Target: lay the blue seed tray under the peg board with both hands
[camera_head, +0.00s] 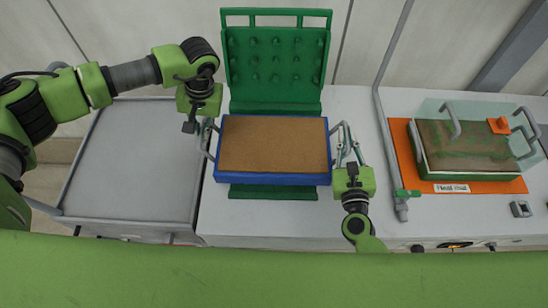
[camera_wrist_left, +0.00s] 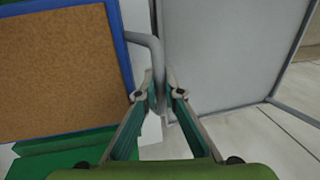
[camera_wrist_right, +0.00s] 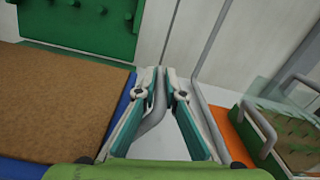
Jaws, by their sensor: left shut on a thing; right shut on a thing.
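The blue seed tray (camera_head: 273,179), filled with brown soil, sits level in front of the upright green peg board (camera_head: 275,62), over the board's green base (camera_head: 273,192). I cannot tell whether it touches the base. My left gripper (camera_head: 207,128) is shut on the tray's left grey handle, which also shows in the left wrist view (camera_wrist_left: 150,45). My right gripper (camera_head: 349,155) is shut on the right grey handle, seen between the fingers in the right wrist view (camera_wrist_right: 155,115). The tray's edge also shows in the left wrist view (camera_wrist_left: 122,55) and the right wrist view (camera_wrist_right: 118,110).
A grey cart top (camera_head: 135,165) stands at left. At right, a tray with grey handles (camera_head: 465,145) rests on an orange mat (camera_head: 403,150) labelled "Heat mat". A grey pipe with a green valve (camera_head: 383,115) rises between. White bench (camera_head: 240,220) is bare in front.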

